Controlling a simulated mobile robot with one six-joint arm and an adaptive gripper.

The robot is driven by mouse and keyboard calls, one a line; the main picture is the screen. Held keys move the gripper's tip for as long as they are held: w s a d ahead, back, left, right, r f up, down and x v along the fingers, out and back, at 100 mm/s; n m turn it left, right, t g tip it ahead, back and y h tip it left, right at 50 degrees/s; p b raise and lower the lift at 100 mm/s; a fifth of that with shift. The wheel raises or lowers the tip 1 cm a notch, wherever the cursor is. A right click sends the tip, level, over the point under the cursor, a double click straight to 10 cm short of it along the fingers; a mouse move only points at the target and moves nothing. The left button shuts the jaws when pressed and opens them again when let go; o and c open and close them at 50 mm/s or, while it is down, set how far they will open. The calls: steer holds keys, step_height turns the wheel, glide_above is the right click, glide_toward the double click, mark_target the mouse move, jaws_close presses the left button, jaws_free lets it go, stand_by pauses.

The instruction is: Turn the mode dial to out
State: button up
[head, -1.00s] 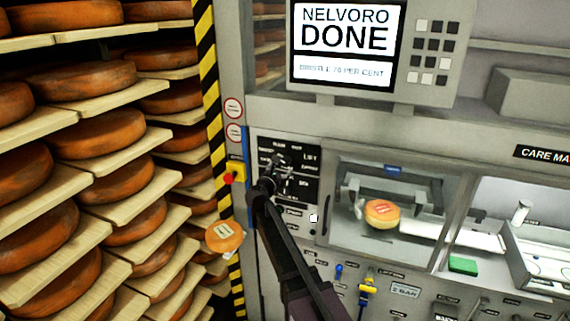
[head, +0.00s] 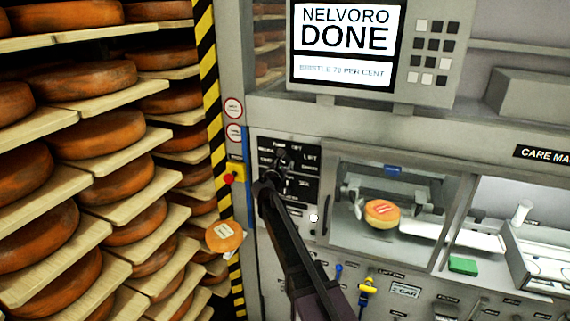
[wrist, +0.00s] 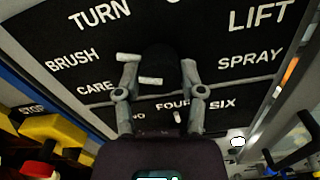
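The mode dial (wrist: 158,62) is a dark round knob on a black panel (wrist: 75,35), ringed by the white words BRUSH, TURN, LIFT, SPRAY and CARE. One word at the top is cut off. A pale bar shows low on the knob; I cannot tell which word the dial points to. My gripper (wrist: 157,72) has its two grey fingers apart, one on each side of the knob; I cannot tell whether they touch it. In the head view my gripper (head: 283,158) is in front of the panel and hides the dial.
A lower dial's labels FOUR and SIX (wrist: 222,104) show below. A yellow box with a red button (head: 230,177) is left of the panel. A glass-fronted chamber (head: 350,205) holds a cheese wheel (head: 382,213). The screen (head: 345,40) reads DONE. Cheese shelves (head: 90,220) fill the left.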

steer(key=shift+c, duration=1)
steer(key=shift+m, duration=0.4)
steer(key=m, duration=0.2)
steer(key=shift+w+m, duration=0.1)
steer(key=shift+m, duration=0.2)
steer(key=m, duration=0.4)
steer(key=shift+m, duration=0.3)
steer(key=m, duration=0.4)
steer(key=shift+m, duration=0.3)
steer(key=m, duration=0.5)
steer(key=shift+r, duration=0.1)
